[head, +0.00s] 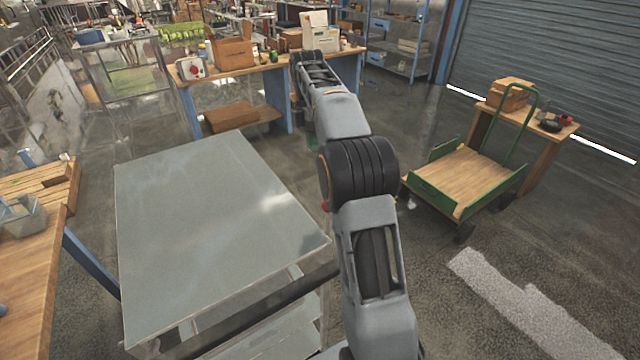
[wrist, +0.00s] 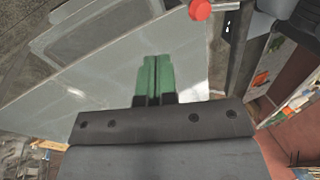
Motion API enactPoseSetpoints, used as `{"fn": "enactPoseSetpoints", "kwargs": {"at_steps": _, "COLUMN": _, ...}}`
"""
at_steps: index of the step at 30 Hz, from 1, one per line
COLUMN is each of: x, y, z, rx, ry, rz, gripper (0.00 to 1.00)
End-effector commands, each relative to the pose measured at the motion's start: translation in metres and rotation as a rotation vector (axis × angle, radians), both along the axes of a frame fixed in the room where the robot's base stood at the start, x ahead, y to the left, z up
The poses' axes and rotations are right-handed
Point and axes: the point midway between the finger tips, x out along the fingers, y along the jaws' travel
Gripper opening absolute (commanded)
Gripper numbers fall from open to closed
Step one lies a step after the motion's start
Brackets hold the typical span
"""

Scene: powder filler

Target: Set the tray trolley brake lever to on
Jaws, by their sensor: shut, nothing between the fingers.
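The tray trolley (head: 215,240) stands in front of me on the left in the head view, with a bare grey top. In the wrist view its pale flat surface (wrist: 110,60) spreads behind my gripper. A red knob (wrist: 200,9) sits on a short grey bar at the top edge of the wrist view, apart from my fingers. I take it for the brake lever; its setting cannot be told. A bit of red (head: 324,207) shows beside my arm in the head view. My gripper (wrist: 153,78) has green fingers, shut together and empty.
A wooden bench (head: 55,255) stands close to the trolley's left. A green-framed cart (head: 470,180) stands to the right on open floor. A workbench with boxes (head: 265,65) is at the back. Floor between trolley and cart is clear.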

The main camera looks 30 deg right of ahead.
Motion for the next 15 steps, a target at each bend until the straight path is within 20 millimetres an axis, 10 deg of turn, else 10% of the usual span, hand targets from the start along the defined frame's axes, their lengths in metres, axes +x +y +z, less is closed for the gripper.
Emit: {"fn": "enactPoseSetpoints", "kwargs": {"at_steps": 15, "x": -0.026, "y": 0.008, "z": -0.087, "rx": 0.004, "ry": 0.004, "rz": 0.018, "gripper": 0.0}}
